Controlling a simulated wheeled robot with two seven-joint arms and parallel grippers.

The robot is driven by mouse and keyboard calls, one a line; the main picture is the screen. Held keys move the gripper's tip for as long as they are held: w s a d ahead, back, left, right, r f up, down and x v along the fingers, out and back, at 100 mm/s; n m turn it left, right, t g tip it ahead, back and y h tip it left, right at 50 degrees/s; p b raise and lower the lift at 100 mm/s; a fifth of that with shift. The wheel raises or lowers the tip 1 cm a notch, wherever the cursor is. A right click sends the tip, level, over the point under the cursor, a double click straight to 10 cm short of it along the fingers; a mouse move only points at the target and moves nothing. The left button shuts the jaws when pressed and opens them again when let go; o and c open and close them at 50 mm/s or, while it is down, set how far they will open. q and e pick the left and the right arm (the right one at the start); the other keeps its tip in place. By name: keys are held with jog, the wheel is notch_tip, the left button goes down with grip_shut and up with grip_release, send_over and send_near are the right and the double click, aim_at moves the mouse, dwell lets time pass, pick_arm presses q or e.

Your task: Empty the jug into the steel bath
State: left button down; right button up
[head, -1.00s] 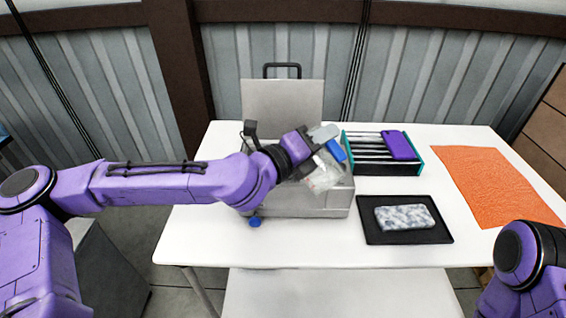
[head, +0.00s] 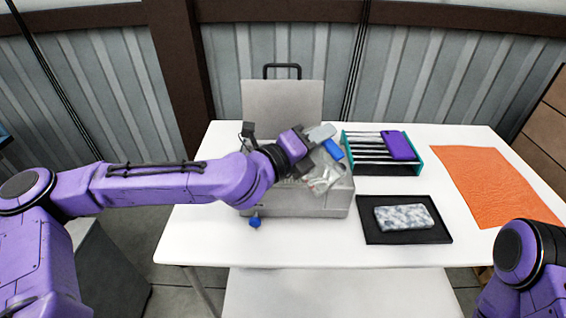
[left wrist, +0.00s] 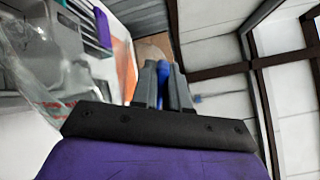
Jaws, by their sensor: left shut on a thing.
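The jug (head: 325,178) is a clear vessel with a blue handle (head: 333,149). It is tilted over the right part of the steel bath (head: 310,203), a grey metal box with its lid (head: 282,108) standing open behind. My left gripper (head: 326,138) is shut on the jug's handle. In the left wrist view the blue handle (left wrist: 163,82) is between the fingers and the clear jug wall (left wrist: 42,75) shows at the left. The arm hides much of the bath's opening. I cannot tell how much is in the jug. My right gripper is out of view.
A teal-sided rack (head: 376,168) with a purple item (head: 398,146) stands right of the bath. A black tray (head: 392,238) holds a marbled block (head: 404,217). An orange cloth (head: 492,183) lies at the right.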

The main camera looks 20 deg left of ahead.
pick_arm(q)
jog(key=shift+w+a+n+p, duration=0.25)
jog(key=shift+a+n+p, duration=0.1)
jog(key=shift+a+n, duration=0.05)
dwell(0.6)
jog(key=shift+w+a+f+n+p, duration=0.1)
jog(key=shift+w+a+n+p, duration=0.4)
jog(key=shift+a, duration=0.2)
jog(key=shift+w+a+f+n+p, duration=0.1)
jog(key=shift+w+a+n+p, duration=0.35)
jog(key=shift+a, duration=0.25)
dwell(0.5)
jog(key=shift+w+a+r+n, duration=0.35)
jog(key=shift+w+a+n, duration=0.1)
jog(key=shift+a+n, duration=0.35)
dwell(0.5)
jog(key=shift+w+a+r+n+b, duration=0.1)
jog(key=shift+w+a+n+b, duration=0.2)
jog(key=shift+w+a+n, duration=0.2)
